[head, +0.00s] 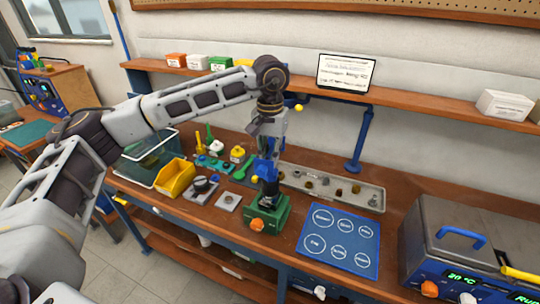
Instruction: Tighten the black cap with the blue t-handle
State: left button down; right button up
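My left gripper (267,152) points down over the green fixture (268,214) near the front edge of the bench. The blue t-handle (265,170) is directly below the gripper, upright above the fixture. The fingers overlap its top, and the view is too small to show whether they are closed on it. The black cap (269,188) appears as a dark piece under the blue handle, on top of the fixture, and is partly hidden by it. My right gripper is out of view.
A long grey tray (372,199) with small parts lies behind the fixture. A blue mat (339,243) with white circles is to its right. A yellow bin (175,179) and small plates are to the left. A blue-grey machine (455,245) stands at the right.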

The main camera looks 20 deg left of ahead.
pick_arm(q)
jog(key=shift+f+b, duration=0.35)
jog(key=shift+b, duration=0.3)
dwell(1.1)
jog(key=shift+m, duration=0.3)
dwell(0.5)
jog(key=shift+a+m+b, duration=0.15)
jog(key=shift+m+b, duration=1.15)
jog(key=shift+m, duration=1.2)
jog(key=shift+a+m+b, duration=0.1)
jog(key=shift+m+b, duration=0.45)
jog(key=shift+m, duration=0.85)
dwell(0.5)
jog(key=shift+m, duration=0.5)
dwell(0.3)
